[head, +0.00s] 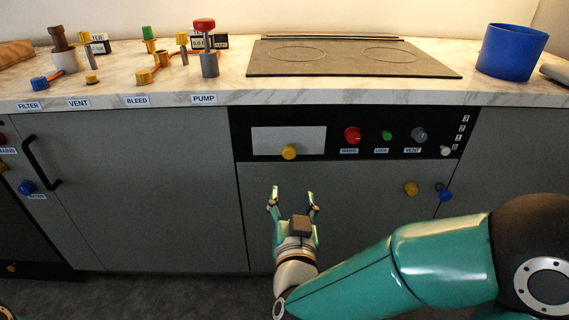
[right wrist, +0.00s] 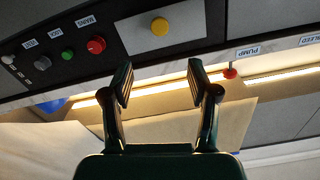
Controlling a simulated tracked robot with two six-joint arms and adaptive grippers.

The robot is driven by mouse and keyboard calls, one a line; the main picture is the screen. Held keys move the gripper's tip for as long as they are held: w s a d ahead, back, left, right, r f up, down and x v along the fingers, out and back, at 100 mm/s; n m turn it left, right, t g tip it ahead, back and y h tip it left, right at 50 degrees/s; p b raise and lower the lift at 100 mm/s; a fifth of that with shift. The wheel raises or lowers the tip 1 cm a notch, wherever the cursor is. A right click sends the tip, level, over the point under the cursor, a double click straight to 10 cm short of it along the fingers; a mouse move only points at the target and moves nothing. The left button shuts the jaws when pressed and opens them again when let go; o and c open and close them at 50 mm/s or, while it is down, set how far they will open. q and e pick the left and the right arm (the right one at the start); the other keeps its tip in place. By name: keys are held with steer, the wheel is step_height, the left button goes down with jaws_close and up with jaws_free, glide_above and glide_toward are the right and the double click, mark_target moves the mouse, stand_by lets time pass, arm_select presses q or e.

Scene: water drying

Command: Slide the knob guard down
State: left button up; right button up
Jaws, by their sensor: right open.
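A light grey plate (head: 270,138) with a yellow knob (head: 289,152) at its lower edge sits on the black control panel; it looks like the knob guard. The plate (right wrist: 140,38) and yellow knob (right wrist: 160,26) also show at the top of the right wrist view. Beside it are the red (head: 352,135), green (head: 387,135) and grey (head: 419,134) knobs, uncovered. My right gripper (head: 292,194) is open and empty below the yellow knob in the head view, apart from it.
A small white knob (head: 445,151) sits by a number scale at the panel's right. The counter above holds a dark cooktop (head: 350,66), a blue cup (head: 510,52) and several valves. A yellow knob (head: 410,188) and blue knob (head: 445,195) stick out below.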

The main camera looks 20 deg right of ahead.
mark_target(289, 155)
steer(key=b+x, duration=0.1)
steer(key=x, duration=1.5)
steer(key=shift+w+f, duration=0.1)
jaws_close()
